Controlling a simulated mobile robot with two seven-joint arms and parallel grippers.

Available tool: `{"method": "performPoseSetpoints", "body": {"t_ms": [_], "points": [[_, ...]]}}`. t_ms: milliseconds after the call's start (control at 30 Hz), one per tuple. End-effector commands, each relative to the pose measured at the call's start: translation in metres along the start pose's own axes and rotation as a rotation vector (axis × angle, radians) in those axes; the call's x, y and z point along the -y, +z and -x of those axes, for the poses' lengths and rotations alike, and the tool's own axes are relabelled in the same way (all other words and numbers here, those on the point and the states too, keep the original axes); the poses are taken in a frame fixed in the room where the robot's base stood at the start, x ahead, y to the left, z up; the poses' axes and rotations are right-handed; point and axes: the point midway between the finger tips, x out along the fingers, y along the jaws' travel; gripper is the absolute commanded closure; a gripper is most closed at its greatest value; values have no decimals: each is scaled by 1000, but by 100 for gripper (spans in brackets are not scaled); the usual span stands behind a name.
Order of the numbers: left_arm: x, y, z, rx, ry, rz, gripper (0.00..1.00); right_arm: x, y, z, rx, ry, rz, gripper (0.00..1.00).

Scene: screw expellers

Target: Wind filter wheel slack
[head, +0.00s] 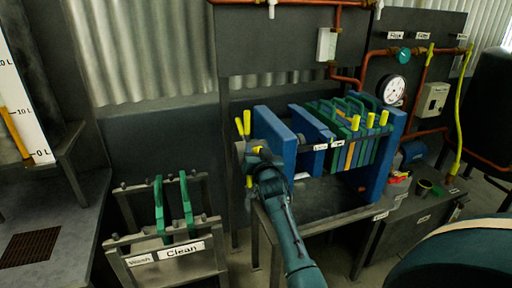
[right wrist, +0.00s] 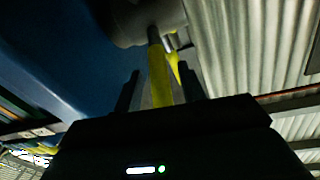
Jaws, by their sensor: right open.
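The filter press stands right of centre in the head view, with blue end plates (head: 275,145) and a pack of green filter plates (head: 352,128) between them. Its wheel has yellow handles (head: 243,127) and sits at the press's left end, partly hidden by my right arm. My right gripper (head: 257,160) is at this wheel. In the right wrist view a yellow handle (right wrist: 159,80) lies between the two dark fingers of the open gripper (right wrist: 160,88). A grey hub (right wrist: 147,18) shows above it. I cannot tell whether a finger touches the handle. My left gripper is not in view.
A rack labelled Clean and Wash (head: 165,252) holds two green plates at lower left. A bench with a grate (head: 30,246) stands at far left. A gauge (head: 394,90) and copper pipes are on the back wall. A low unit (head: 418,208) stands right of the press.

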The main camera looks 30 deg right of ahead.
Motion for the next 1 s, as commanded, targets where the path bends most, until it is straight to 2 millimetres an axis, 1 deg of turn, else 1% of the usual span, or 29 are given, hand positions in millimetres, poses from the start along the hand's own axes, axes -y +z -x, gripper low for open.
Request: {"method": "performPoseSetpoints", "body": {"t_ms": [267, 733, 767, 1000], "points": [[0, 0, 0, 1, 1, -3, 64, 0, 0, 0, 0, 0, 0, 60], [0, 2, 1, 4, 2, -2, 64, 0, 0, 0, 0, 0, 0, 98], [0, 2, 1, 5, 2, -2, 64, 0, 0, 0, 0, 0, 0, 100], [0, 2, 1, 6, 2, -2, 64, 0, 0, 0, -1, 0, 1, 100]]}}
